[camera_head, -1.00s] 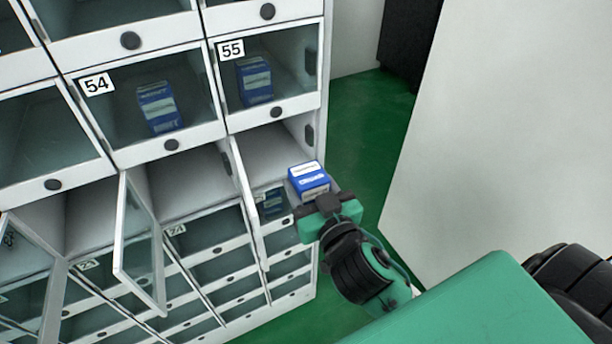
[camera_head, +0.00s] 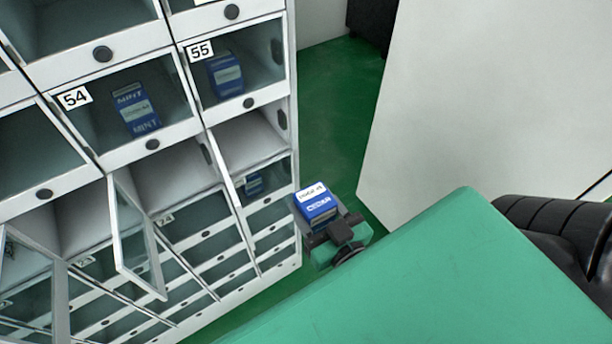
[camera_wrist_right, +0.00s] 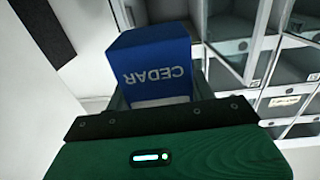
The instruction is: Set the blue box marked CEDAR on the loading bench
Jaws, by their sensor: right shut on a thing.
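The blue box marked CEDAR (camera_head: 317,205) is held by my right gripper (camera_head: 335,225) in the head view, in front of and to the right of the vending cabinet. The box has a white label on its upper face. In the right wrist view the blue box (camera_wrist_right: 155,65) sits between the fingers, with CEDAR reading upside down. The right gripper (camera_wrist_right: 158,100) is shut on it. My left gripper is out of view. No loading bench can be made out.
The white cabinet (camera_head: 200,130) has glass-fronted compartments; 54 and 55 each hold a blue box, the one in 54 (camera_head: 135,108) marked MINT. Some lower doors (camera_head: 130,235) hang open. Green floor (camera_head: 345,110) shows beside a large pale panel (camera_head: 470,100) at the right.

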